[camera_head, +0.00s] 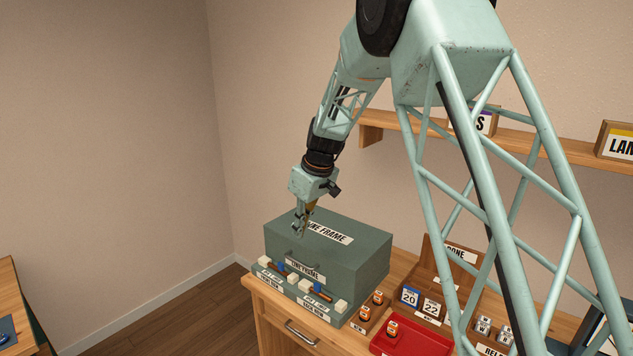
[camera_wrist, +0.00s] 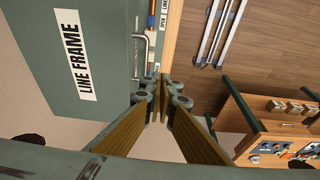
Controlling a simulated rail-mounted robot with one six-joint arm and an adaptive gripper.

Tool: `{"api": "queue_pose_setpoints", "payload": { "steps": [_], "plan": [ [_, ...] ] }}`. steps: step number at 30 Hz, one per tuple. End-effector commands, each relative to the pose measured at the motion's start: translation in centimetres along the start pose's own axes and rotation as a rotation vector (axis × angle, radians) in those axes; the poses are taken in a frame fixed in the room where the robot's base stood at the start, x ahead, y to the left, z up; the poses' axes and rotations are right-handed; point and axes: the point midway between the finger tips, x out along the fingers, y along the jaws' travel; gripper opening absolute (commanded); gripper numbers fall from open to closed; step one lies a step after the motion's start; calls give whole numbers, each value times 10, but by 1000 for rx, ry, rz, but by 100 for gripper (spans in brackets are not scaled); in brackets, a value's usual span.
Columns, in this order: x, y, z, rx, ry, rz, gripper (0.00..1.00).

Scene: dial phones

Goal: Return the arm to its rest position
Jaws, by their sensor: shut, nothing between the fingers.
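My gripper (camera_head: 299,232) hangs at the end of my arm, pointing down, over the front part of the green LINE FRAME box (camera_head: 350,262). In the wrist view the fingers of my gripper (camera_wrist: 160,92) come together at the tips, with nothing between them. The LINE FRAME box also fills the upper left of the wrist view (camera_wrist: 40,35), with its label and a metal handle (camera_wrist: 140,55) beside the fingers. I cannot tell whether the fingertips touch the box. My arm is bent, reaching out and down from the upper right.
The box stands on a wooden cabinet (camera_head: 268,318). Small blocks and blue-marked parts sit along its front. A red tray (camera_head: 410,345), orange-labelled jars (camera_head: 365,313) and number blocks (camera_head: 410,296) stand to the right. A wall shelf (camera_head: 385,124) is behind my arm. Free air lies left of the box.

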Motion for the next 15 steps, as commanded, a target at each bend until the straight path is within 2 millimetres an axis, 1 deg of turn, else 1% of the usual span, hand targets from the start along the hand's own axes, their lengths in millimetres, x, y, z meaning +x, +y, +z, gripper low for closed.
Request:
{"api": "queue_pose_setpoints", "payload": {
  "steps": [7,15],
  "plan": [
    [-41,-5,20,43,2,14,0],
    [-90,-15,48,101,2,32,0]
  ]
}}
